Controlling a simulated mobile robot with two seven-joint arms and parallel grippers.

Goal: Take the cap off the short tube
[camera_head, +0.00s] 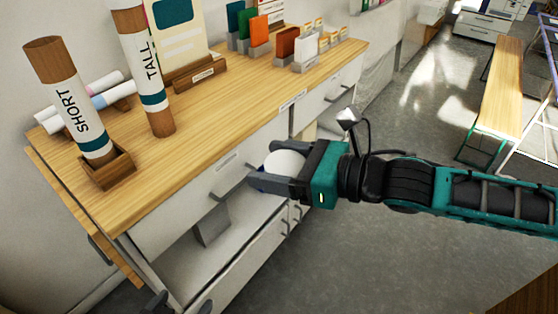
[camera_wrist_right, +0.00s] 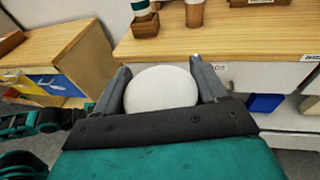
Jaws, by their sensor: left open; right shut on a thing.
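The short tube (camera_head: 75,105), white with the word SHORT, a teal band and a brown upper end, stands tilted in a small wooden holder (camera_head: 108,172) at the left of the counter. No white cap shows on its brown end. My right gripper (camera_head: 268,176) is shut on a round white thing that looks like a cap (camera_head: 285,162), in front of the drawers and away from the tube. The round white cap (camera_wrist_right: 160,88) fills the space between the fingers in the right wrist view. My left gripper (camera_head: 181,304) shows only as dark open fingertips at the bottom edge.
The tall tube (camera_head: 146,70) stands just right of the short one. Rolled papers (camera_head: 100,95) lie behind them. A wooden board stand (camera_head: 195,74) and coloured card holders (camera_head: 258,32) stand farther back. The counter (camera_head: 225,115) is clear along its front.

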